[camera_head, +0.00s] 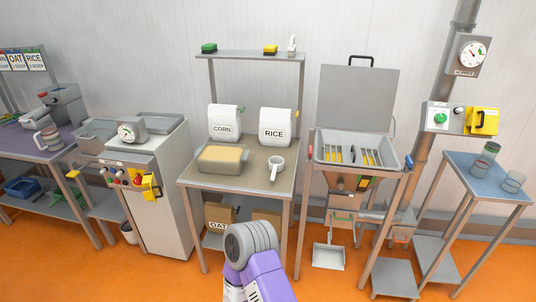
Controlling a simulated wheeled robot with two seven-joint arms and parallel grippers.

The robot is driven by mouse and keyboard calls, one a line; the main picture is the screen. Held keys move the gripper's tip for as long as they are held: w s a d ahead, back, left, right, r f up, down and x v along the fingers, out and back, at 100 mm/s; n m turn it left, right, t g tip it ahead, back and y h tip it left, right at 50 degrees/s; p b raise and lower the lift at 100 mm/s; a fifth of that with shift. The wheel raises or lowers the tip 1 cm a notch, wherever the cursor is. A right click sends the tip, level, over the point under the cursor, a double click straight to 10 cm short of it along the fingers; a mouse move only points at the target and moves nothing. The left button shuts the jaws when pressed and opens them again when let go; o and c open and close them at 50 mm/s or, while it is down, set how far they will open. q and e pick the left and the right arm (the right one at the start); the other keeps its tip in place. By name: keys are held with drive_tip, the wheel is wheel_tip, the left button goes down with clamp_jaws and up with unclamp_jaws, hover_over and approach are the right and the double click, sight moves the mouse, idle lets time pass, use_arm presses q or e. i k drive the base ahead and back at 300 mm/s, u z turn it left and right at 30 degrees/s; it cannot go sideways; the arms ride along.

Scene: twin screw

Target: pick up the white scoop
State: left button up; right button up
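A white scoop (277,165), cup-shaped with a handle pointing toward me, rests on the grey-brown top of the middle table (250,184), right of centre. It stands in front of the white RICE container (277,125) and right of a tray of yellowish material (222,158). Nothing covers it. Neither of my grippers is in view. Only a grey and purple link of one of my arms shows at the bottom centre, below and in front of the table.
A grey machine with a dial (127,131) stands left of the table. A hopper with an open lid (358,97) stands close on the right. A white CORN container (224,122) is at the table's back. A dustpan-like pan (329,257) lies on the orange floor.

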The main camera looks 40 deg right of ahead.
sight(276, 163)
drive_tip(key=z, duration=0.65)
drive_tip(key=i, duration=1.55)
drive_tip(key=z, duration=1.2)
